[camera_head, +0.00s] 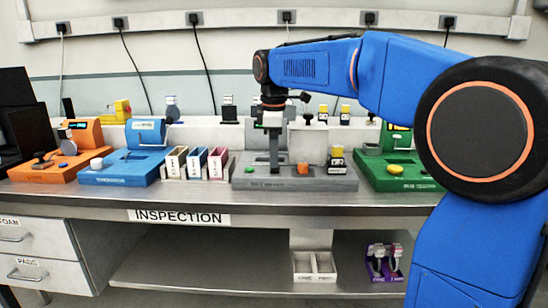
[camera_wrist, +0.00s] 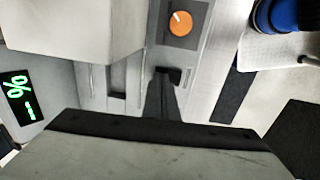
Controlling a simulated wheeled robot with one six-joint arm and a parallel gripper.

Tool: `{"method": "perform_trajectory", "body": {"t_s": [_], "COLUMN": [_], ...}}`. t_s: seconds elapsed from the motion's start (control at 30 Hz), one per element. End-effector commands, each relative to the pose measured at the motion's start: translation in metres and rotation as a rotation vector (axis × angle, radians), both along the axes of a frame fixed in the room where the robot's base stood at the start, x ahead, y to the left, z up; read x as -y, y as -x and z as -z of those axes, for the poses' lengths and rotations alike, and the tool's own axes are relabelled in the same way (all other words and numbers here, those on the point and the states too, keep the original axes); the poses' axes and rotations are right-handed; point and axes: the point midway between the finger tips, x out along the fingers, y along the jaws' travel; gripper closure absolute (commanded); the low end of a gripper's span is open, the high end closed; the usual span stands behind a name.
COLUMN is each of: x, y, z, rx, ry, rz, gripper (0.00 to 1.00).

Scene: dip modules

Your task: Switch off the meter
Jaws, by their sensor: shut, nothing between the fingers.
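A grey meter with a flat base (camera_head: 330,184) stands mid-bench, with a label on its front that I cannot read surely. On its base are an orange knob (camera_head: 303,169) and a green button (camera_head: 249,170). In the wrist view the orange knob (camera_wrist: 180,23) has a white mark pointing up and left, and a dark display (camera_wrist: 20,98) shows lit green characters with a percent sign. My gripper (camera_head: 274,166) points down over the base, left of the knob. In the wrist view its fingertips (camera_wrist: 167,76) are shut, empty, and apart from the knob.
An orange unit (camera_head: 58,170) and a blue unit (camera_head: 120,172) stand left; a green unit (camera_head: 395,172) stands right. Small bins (camera_head: 175,165) sit close left of the grey base. A yellow-topped block (camera_head: 337,160) stands right of the knob. The bench's front strip is clear.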

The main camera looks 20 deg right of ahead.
Motion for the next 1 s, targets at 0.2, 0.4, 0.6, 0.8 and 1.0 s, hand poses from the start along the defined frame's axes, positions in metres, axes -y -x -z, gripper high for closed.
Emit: {"method": "perform_trajectory", "body": {"t_s": [0.2, 0.4, 0.6, 0.8, 1.0], "x": [-0.002, -0.004, -0.005, -0.005, -0.008], "y": [0.005, 0.014, 0.016, 0.016, 0.020], "z": [0.004, 0.004, 0.003, 0.002, -0.013], "rx": [-0.011, -0.014, -0.013, -0.011, -0.007], "ry": [0.002, 0.002, 0.002, 0.001, 0.001], "rz": [0.000, 0.001, 0.001, -0.001, 0.000], "gripper": [1.00, 1.00, 1.00, 1.00, 1.00]}}
